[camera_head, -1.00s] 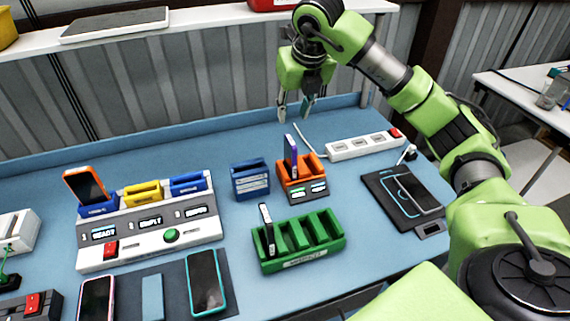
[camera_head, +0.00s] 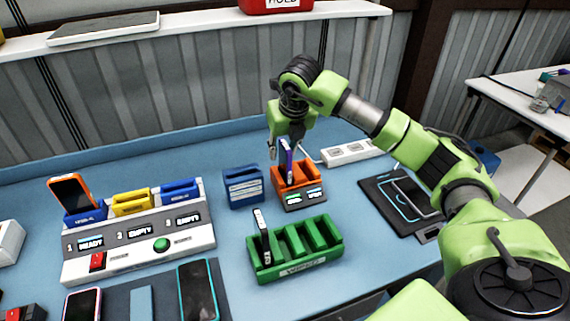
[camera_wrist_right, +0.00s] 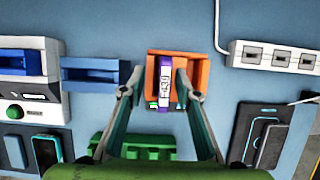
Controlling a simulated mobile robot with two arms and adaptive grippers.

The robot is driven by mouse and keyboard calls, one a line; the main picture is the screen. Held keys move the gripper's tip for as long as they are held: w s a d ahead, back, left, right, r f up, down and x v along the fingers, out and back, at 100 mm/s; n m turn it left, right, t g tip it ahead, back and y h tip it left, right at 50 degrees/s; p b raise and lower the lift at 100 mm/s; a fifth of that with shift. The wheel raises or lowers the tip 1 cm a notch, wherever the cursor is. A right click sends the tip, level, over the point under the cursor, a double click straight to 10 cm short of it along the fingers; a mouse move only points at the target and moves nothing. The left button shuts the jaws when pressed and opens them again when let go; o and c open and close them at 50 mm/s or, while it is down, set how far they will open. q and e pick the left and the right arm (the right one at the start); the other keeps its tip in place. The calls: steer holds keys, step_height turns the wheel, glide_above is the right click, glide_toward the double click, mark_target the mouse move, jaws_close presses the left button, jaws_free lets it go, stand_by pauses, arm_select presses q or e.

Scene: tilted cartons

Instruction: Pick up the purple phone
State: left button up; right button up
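The purple phone (camera_head: 286,163) stands upright in an orange holder (camera_head: 314,178) on the blue table. In the right wrist view the purple phone (camera_wrist_right: 165,82) shows its narrow edge with a white label. My right gripper (camera_head: 284,150) is just above and behind the holder in the head view. In the right wrist view my right gripper (camera_wrist_right: 160,85) is open, with one finger on each side of the phone and a gap on both sides. My left gripper is not in view.
A blue holder (camera_head: 243,187) stands close to the left of the orange one. A green slotted rack (camera_head: 296,268) with a dark phone (camera_head: 261,230) is in front. A white power strip (camera_head: 345,153) and a charging pad (camera_head: 385,212) lie to the right.

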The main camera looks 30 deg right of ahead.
mark_target(283, 157)
steer(key=shift+w+d+f+p, duration=0.1)
steer(key=shift+w+f+p, duration=0.05)
steer(key=shift+f+p, duration=0.35)
steer(key=p+x, duration=0.1)
steer(key=x, duration=0.2)
steer(key=shift+d+f, duration=0.2)
steer(key=shift+f, duration=0.1)
steer(key=shift+w+f, duration=0.2)
steer(key=shift+f, duration=0.25)
steer(key=shift+r, duration=0.1)
jaws_close()
